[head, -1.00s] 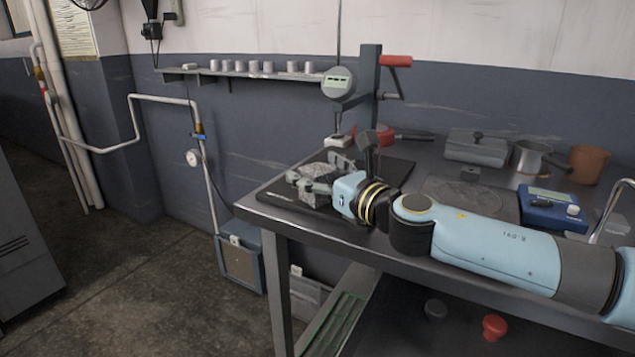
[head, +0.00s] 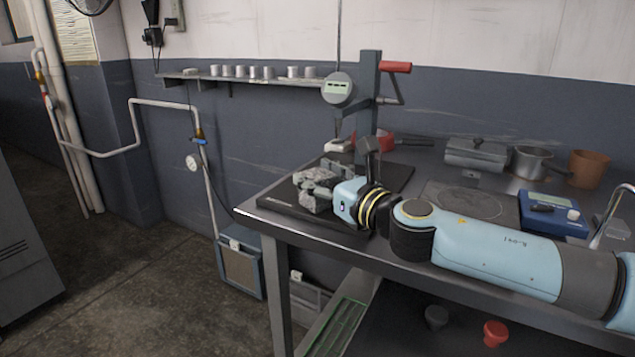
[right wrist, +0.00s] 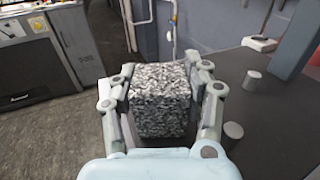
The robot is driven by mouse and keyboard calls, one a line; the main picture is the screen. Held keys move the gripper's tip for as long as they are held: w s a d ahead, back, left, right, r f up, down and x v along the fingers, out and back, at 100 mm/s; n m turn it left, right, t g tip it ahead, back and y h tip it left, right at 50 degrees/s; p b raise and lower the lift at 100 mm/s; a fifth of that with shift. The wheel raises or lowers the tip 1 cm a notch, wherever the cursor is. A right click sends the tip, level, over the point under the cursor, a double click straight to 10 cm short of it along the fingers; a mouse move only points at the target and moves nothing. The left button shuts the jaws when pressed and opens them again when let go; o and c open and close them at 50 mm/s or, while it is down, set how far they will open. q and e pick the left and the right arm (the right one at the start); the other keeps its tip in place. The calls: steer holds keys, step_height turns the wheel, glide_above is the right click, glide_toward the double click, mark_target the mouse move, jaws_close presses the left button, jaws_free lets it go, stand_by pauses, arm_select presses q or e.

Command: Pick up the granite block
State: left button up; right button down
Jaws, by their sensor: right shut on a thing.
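The granite block (right wrist: 160,95) is a speckled grey and white cube. In the right wrist view it sits between the two fingers of my right gripper (right wrist: 163,88), which press on its left and right sides. In the head view the block (head: 312,203) shows near the left end of the workbench, over the dark base plate, partly hidden by the fingers of the right gripper (head: 319,187). I cannot tell whether its underside touches the plate. My left gripper is not in view.
The dark base plate (head: 275,204) carries a dial gauge stand (head: 369,100) behind the gripper. Two short grey pegs (right wrist: 252,80) (right wrist: 233,130) stand right of the block.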

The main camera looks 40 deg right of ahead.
mark_target(317, 173)
step_height(317, 173, up, 8)
steer(key=p, duration=0.5)
steer(key=shift+r, duration=0.1)
step_height(317, 173, up, 10)
steer(key=p, duration=0.3)
